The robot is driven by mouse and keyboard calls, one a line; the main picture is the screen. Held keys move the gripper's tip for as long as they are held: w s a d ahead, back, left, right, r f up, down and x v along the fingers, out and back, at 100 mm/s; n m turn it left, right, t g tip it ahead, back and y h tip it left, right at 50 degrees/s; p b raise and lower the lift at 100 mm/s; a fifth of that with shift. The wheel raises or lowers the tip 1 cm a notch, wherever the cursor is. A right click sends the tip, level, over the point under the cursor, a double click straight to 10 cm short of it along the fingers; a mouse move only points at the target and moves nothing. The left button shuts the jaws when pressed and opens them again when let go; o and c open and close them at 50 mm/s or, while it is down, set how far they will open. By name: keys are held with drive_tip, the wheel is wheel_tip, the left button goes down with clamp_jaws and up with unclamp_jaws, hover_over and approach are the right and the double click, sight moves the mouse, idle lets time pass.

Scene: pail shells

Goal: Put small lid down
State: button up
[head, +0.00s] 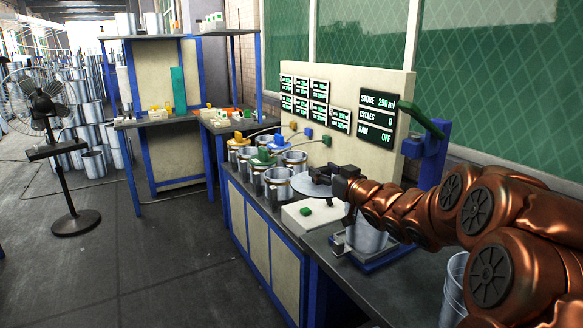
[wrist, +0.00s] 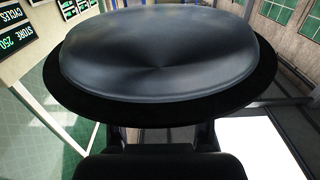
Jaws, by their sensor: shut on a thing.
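The small lid (head: 314,184) is a round grey metal disc, held roughly level in the head view. It fills much of the wrist view (wrist: 160,55), with a dark rim around a raised shiny top. My gripper (head: 338,183) is shut on the lid's near edge and holds it above the bench, over or beside a white box (head: 302,219). The lid's underside and the exact gap below it are hidden. My gripper's dark body also shows at the bottom of the wrist view (wrist: 160,150).
Several metal pails (head: 277,184) with coloured parts stand on the bench left of the lid. A pail (head: 366,236) stands in a blue-framed stand (head: 430,155) below my arm. The display board (head: 380,115) stands behind. A fan (head: 45,110) is on the floor at left.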

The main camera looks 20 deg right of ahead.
drive_tip(key=w+a+f+m+h+p, duration=0.2)
drive_tip(key=w+a+f+h+p, duration=0.2)
drive_tip(key=w+a, duration=0.4)
drive_tip(key=shift+a+f+m, duration=0.3)
drive_tip(key=shift+a+f, duration=0.4)
drive_tip(key=shift+a, duration=1.85)
drive_tip(key=shift+w+d, duration=0.1)
drive_tip(key=s+d+r+n+y+b, duration=0.1)
drive_tip(key=s+d, duration=0.1)
drive_tip(key=d, duration=0.2)
drive_tip(key=s+d+r+y+b, duration=0.1)
drive_tip(key=s+d+r, duration=0.1)
drive_tip(key=s+d, duration=0.1)
drive_tip(key=s+d+r+n+y+b, duration=0.1)
drive_tip(key=s+d+r+y+b, duration=0.1)
drive_tip(key=d, duration=0.3)
drive_tip(key=shift+s+d+r+n, duration=0.3)
drive_tip(key=shift+s+d, duration=0.1)
drive_tip(key=shift+s, duration=0.2)
